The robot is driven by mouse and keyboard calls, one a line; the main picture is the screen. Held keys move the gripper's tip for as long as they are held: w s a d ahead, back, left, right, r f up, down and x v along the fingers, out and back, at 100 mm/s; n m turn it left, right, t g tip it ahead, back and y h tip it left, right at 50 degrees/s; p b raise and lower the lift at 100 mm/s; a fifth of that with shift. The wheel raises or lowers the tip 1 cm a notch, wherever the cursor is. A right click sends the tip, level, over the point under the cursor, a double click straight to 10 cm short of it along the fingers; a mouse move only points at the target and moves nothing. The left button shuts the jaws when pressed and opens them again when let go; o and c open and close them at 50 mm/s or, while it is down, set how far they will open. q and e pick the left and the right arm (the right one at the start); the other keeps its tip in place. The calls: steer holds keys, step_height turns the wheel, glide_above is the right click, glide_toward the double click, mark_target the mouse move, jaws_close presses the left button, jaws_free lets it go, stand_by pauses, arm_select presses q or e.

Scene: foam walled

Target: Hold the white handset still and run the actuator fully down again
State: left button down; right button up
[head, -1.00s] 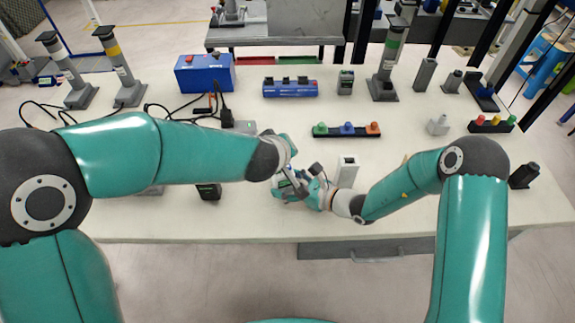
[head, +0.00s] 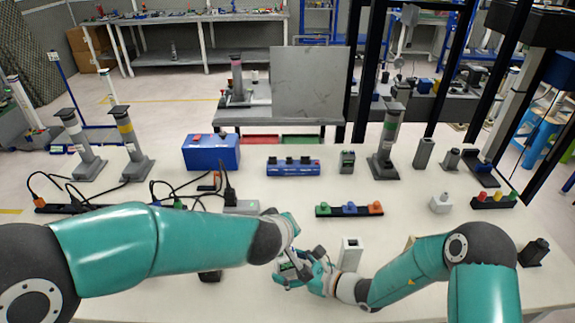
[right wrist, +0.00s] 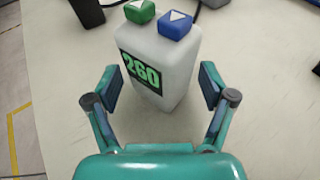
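The white handset (right wrist: 158,62) stands upright in the right wrist view. It has a green button (right wrist: 140,11) and a blue button (right wrist: 175,24), each with a white arrow, and a display reading 260 (right wrist: 141,73). My right gripper (right wrist: 157,88) is open, one finger on each side of the handset, with gaps showing. In the head view my right gripper (head: 308,268) and my left gripper (head: 290,256) are close together and largely hide the handset. The left fingers are too small to read. Several column-like devices stand on the table; I cannot tell which is the actuator.
A white box (head: 349,255) stands just right of my right gripper. A blue case (head: 211,153), a blue block (head: 293,168) and a button strip (head: 349,210) lie farther back. Black cables run across the left of the table. Some bare tabletop lies between the things.

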steer(key=shift+o, duration=0.7)
